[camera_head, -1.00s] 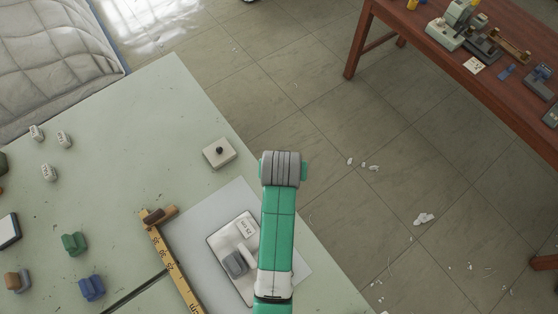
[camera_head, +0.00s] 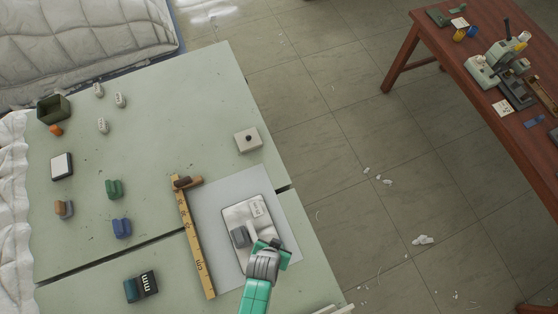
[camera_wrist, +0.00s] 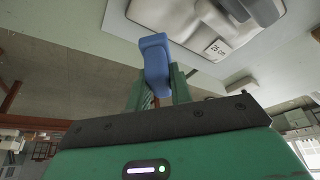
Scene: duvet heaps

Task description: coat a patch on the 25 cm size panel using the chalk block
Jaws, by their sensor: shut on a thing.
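The panel (camera_head: 232,212) is a pale grey plate with a 25 cm label, lying on a grey sheet on the green table. A whitish raised piece and a dark grey block (camera_head: 240,237) sit on it. The panel and its label also show at the top of the wrist view (camera_wrist: 217,48). My gripper (camera_wrist: 155,85) is shut on a blue block (camera_wrist: 155,58), held upright between green fingers. In the head view my gripper (camera_head: 268,243) is over the panel's lower right part, and the held block is hidden there. I cannot tell whether it touches the panel.
A yellow ruler (camera_head: 193,240) with a brown handled piece (camera_head: 187,183) lies left of the sheet. Green (camera_head: 114,188) and blue (camera_head: 121,228) blocks stand further left. A knobbed white box (camera_head: 248,141) is behind. The table's right edge is close.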

